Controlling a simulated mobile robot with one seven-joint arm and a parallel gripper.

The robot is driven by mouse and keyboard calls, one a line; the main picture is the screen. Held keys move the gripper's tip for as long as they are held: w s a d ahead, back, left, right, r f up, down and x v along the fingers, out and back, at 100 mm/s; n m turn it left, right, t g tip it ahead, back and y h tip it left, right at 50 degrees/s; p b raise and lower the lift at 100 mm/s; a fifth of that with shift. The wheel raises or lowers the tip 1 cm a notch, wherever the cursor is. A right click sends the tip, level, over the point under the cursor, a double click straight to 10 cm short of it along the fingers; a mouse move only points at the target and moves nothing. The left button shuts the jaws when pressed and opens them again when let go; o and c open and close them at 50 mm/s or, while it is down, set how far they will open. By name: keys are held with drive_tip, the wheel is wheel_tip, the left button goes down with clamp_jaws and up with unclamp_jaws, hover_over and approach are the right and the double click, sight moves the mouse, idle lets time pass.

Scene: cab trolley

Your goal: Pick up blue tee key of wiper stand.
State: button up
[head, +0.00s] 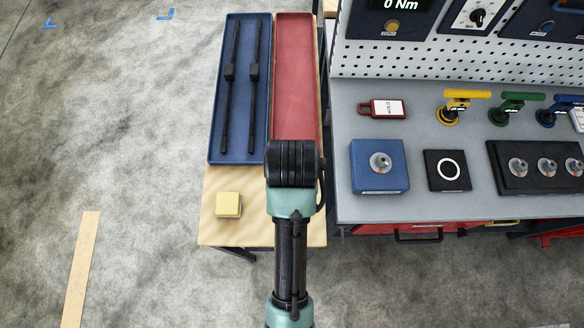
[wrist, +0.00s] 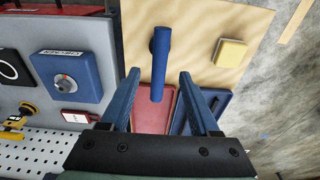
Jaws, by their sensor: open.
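A blue tee key (wrist: 161,48) is over the pale wooden top of the wiper stand (wrist: 198,20) in the wrist view, with its round bar pointing down the picture. My gripper (wrist: 159,73) is open, with one blue finger to each side of the bar in the picture. I see no contact, and the gap in height is hard to judge. In the head view my arm (head: 291,240) covers this key and the gripper. Another blue tee key (head: 566,99) stands on the grey trolley top at the right, beside a green and a yellow one.
A yellow block (head: 228,205) sits on the wooden top. A blue tray (head: 217,110) with two black wipers and an empty red tray (head: 296,60) lie behind it. The grey trolley (head: 420,208) stands close at the right, with a blue knob box (head: 379,181) near its edge.

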wheel_tip(320, 180, down, 4)
drive_tip(key=shift+w+f, duration=0.1)
drive_tip(key=shift+w, duration=0.05)
drive_tip(key=shift+w+f+p, duration=0.3)
drive_tip(key=shift+f, duration=0.6)
drive_tip(key=shift+w+f+p, duration=0.25)
drive_tip(key=shift+f, duration=0.65)
drive_tip(key=shift+w+f+p, duration=0.3)
drive_tip(key=shift+f, duration=0.6)
drive_tip(key=shift+c, duration=0.2)
clamp_jaws()
